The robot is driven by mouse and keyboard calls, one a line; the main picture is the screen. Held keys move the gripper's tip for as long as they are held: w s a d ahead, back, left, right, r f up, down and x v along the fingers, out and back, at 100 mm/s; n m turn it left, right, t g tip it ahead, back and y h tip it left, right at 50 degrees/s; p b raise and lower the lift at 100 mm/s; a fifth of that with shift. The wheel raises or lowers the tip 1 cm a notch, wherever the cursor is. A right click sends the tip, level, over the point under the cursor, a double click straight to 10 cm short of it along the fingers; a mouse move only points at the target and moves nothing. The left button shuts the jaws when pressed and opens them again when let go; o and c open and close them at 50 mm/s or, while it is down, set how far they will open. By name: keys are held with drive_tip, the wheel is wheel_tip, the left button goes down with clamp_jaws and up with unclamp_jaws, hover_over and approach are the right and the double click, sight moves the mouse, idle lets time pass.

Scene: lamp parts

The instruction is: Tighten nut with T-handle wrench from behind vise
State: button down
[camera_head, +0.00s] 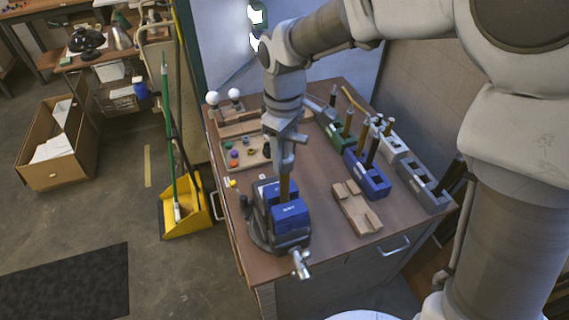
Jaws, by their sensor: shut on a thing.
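The blue vise (291,216) stands at the near left corner of the wooden table, its grey handle toward the front. My gripper (284,170) is above the vise, pointing down. It is shut on an upright tan tool (284,188), which looks like the wrench. The tool's lower end goes down behind the front blue jaw block, between the two blocks. My gripper hides its upper end, so I cannot make out a T-handle. The nut cannot be seen; whether the tool sits on it I cannot tell.
Right of the vise lie a wooden cradle (357,207), a blue tool holder (368,178), a grey holder (424,188) and a green holder (340,137), several with upright handles. A parts tray (247,153) with small coloured pieces and two white-ball posts are at the back left.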

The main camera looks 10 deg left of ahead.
sight(284, 139)
drive_tip(key=shift+m+b, duration=0.5)
drive_tip(key=shift+m, duration=1.3)
drive_tip(key=shift+f, duration=0.1)
drive_tip(key=shift+m, duration=0.8)
drive_tip(key=shift+n, duration=0.5)
drive_tip(key=shift+r+p, duration=1.6)
drive_tip(key=shift+r, duration=0.55)
